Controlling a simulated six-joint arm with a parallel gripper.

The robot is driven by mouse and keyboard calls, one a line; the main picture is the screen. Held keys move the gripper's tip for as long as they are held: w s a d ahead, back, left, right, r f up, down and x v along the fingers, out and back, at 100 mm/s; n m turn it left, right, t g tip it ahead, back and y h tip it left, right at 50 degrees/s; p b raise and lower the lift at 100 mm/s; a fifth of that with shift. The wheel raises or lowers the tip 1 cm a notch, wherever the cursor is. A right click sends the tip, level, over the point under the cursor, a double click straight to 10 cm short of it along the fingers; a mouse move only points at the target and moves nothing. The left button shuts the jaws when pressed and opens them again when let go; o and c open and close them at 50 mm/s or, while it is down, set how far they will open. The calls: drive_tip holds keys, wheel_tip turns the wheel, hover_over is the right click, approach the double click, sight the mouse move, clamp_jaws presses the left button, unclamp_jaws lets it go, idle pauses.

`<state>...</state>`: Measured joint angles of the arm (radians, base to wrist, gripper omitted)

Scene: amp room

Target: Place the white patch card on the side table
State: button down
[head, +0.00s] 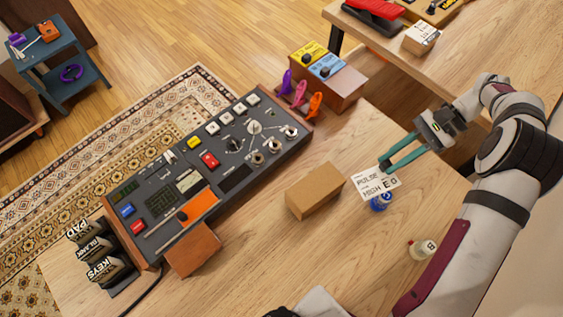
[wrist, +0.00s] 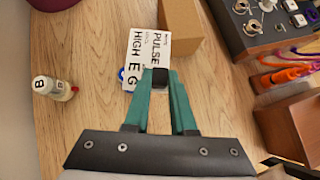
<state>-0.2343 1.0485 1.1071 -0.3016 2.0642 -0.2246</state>
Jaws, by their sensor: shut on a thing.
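The white patch card (head: 368,184), printed with "PULSE" and "HIGH E", is at the right part of the wooden desk in the head view. It also shows in the wrist view (wrist: 147,52). My gripper (head: 384,167) has green fingers shut on the card's edge; the tips also show in the wrist view (wrist: 160,78). I cannot tell whether the card touches the desk. A small blue side table (head: 75,88) stands far off at the upper left, with purple and orange things on it.
A blue round object (head: 380,203) is partly hidden beneath the card. A cardboard-coloured block (head: 315,190) and a small bottle (head: 422,249) are nearby. The control console (head: 210,165) fills the desk's middle. A box with pedals (head: 325,78) stands behind. Another wooden table (head: 470,62) is at upper right.

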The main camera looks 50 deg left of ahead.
drive_tip(key=m+y, duration=0.1)
drive_tip(key=m+t, duration=0.1)
drive_tip(key=d+m+y, duration=0.1)
drive_tip(key=shift+w+r+m+t+y, duration=0.25)
drive_tip(key=shift+m+t+y, duration=0.05)
drive_tip(key=shift+m, duration=0.1)
drive_tip(key=w+d+m+t+h, duration=0.1)
drive_tip(key=w+d+m+t, duration=0.2)
drive_tip(key=d+m+t, duration=0.7)
drive_tip(key=w+d+m+t+h, duration=0.1)
drive_tip(key=w+d+m+t, duration=0.3)
drive_tip(key=m, duration=1)
drive_tip(key=shift+t, duration=0.6)
drive_tip(key=f, duration=0.3)
drive_tip(key=s+f, duration=0.1)
drive_tip(key=f, duration=0.5)
drive_tip(key=shift+s+a+f, duration=0.1)
drive_tip(key=shift+s+f, duration=0.1)
drive_tip(key=shift+f, duration=0.15)
drive_tip(key=c, duration=0.8)
unclamp_jaws()
drive_tip(key=shift+o, duration=0.2)
